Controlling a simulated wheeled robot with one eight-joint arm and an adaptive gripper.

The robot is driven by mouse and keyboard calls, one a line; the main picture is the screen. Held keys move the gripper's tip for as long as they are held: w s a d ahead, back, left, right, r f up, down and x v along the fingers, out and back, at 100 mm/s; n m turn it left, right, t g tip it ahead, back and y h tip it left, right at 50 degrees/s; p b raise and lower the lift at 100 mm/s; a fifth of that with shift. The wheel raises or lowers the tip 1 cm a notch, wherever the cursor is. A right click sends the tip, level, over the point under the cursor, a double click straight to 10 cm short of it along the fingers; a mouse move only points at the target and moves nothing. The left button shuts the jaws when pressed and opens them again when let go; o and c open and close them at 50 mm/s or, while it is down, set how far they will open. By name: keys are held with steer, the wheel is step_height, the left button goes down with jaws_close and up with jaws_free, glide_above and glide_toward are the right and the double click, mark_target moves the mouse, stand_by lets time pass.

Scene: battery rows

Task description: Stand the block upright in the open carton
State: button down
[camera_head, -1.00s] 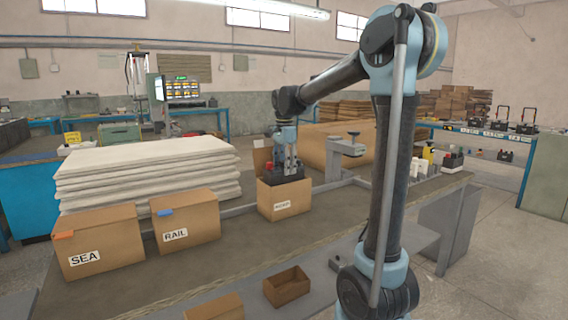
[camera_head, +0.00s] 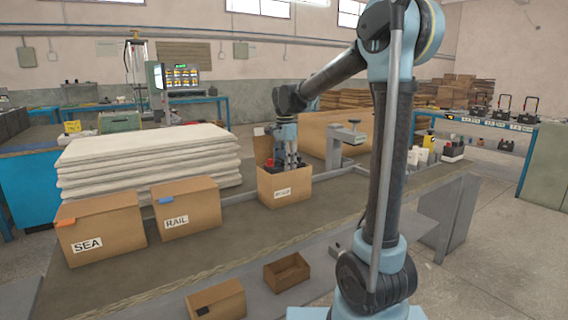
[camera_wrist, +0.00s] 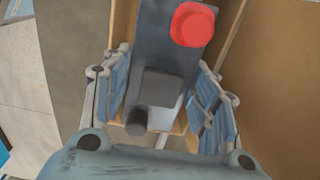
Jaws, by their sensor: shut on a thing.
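The block is dark grey with a red round cap and a dark post; in the wrist view the block (camera_wrist: 160,38) lies between my fingers. My gripper (camera_wrist: 168,108) is shut on it, one finger pad on each side. In the head view my gripper (camera_head: 285,152) points down into the open carton (camera_head: 298,192) with a white label. The block (camera_head: 291,163) is mostly hidden by the carton's front wall; only its top shows at the mouth. I cannot tell whether it touches the carton's floor.
Two closed cartons marked SEA (camera_head: 92,228) and RAIL (camera_head: 186,208) stand to the left. A stack of white sheets (camera_head: 145,160) is behind them. A grey clamp-like stand (camera_head: 350,137) is at the right. Small open boxes (camera_head: 287,272) are on the lower shelf.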

steer(key=shift+f, duration=0.1)
steer(key=c, duration=0.6)
jaws_free()
